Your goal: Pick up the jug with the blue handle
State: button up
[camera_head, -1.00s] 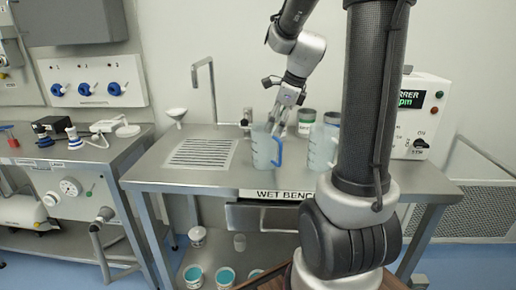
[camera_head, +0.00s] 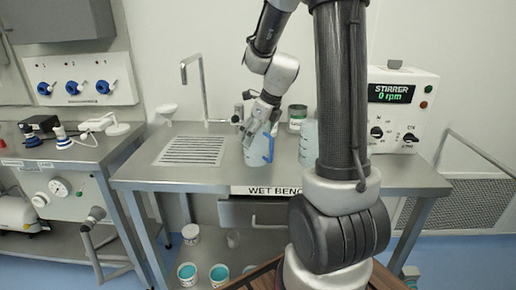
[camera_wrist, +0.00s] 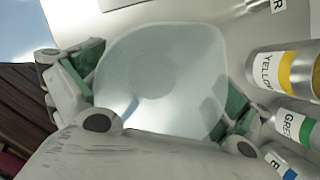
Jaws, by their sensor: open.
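The jug with the blue handle (camera_head: 256,156) stands upright on the wet bench, a translucent pale vessel with its blue handle on the right side. My gripper (camera_head: 260,124) is at the jug's upper part, tilted, and hides some of its rim. In the wrist view I look down into the jug (camera_wrist: 160,75). My open gripper (camera_wrist: 158,92) has a green-padded finger on the jug's left and another on its right. I cannot tell whether the pads touch it.
A second pale jug (camera_head: 308,148) stands to the right, partly hidden by my arm. Behind are labelled tins: yellow (camera_wrist: 288,70), green (camera_wrist: 292,122) and blue (camera_wrist: 285,163). A tap (camera_head: 203,88) and drain grate (camera_head: 192,151) are left; the stirrer box (camera_head: 398,112) is right.

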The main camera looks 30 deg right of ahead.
jog(key=c, duration=0.9)
jog(key=shift+c, duration=0.2)
